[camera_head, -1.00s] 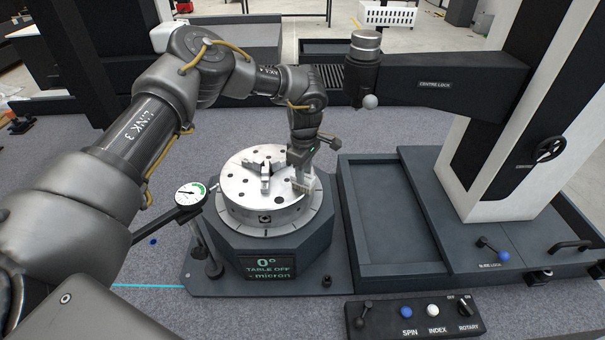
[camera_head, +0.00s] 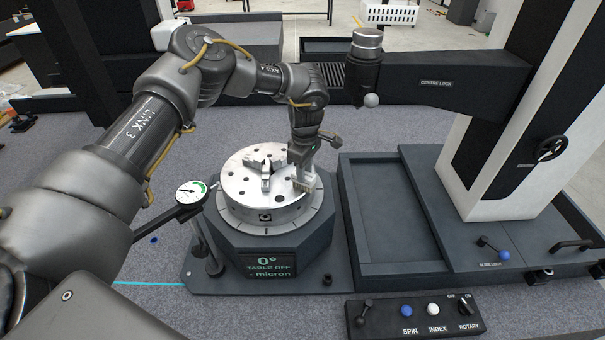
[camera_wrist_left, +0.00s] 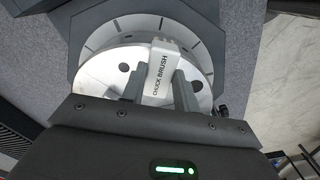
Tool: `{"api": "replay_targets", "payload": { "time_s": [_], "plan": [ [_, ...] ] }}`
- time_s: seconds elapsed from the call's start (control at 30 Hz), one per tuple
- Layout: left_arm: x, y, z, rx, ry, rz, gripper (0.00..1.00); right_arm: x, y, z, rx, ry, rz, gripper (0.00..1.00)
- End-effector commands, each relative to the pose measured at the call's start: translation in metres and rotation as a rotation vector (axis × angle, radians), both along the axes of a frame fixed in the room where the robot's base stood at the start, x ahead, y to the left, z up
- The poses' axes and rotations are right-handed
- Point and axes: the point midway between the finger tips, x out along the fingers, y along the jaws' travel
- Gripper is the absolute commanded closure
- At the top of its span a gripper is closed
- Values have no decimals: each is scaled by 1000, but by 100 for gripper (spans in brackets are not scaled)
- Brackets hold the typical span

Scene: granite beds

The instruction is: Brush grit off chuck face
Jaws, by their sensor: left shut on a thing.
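The chuck (camera_head: 245,187) is a round silver disc with dark holes and raised jaws at its centre, on a dark rotary table (camera_head: 228,228). My left gripper (camera_head: 303,182) is at the right side of the chuck face, pointing down. It is shut on the chuck brush (camera_wrist_left: 160,68), a pale block lettered "CHUCK BRUSH" in the left wrist view. The brush is at the chuck's right edge; whether its bristles touch the face I cannot tell. The chuck face also shows in the left wrist view (camera_wrist_left: 100,72). I cannot make out grit. My right gripper is not in view.
A dial gauge (camera_head: 191,192) on a stand is left of the chuck. A dark centre-lock arm (camera_head: 440,85) reaches in above right. An empty dark tray (camera_head: 385,250) lies to the right.

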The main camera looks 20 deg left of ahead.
Motion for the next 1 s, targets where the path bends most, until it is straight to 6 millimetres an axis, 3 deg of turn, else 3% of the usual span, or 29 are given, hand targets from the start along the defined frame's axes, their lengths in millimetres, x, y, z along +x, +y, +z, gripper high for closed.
{"api": "replay_targets", "payload": {
  "time_s": [0.27,0.6,1.0],
  "plan": [
    [0,1,1,1,0,0,100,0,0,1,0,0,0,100],
    [0,0,18,0,0,0,100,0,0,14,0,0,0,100],
    [0,0,18,0,0,0,100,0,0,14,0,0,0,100]
  ]
}}
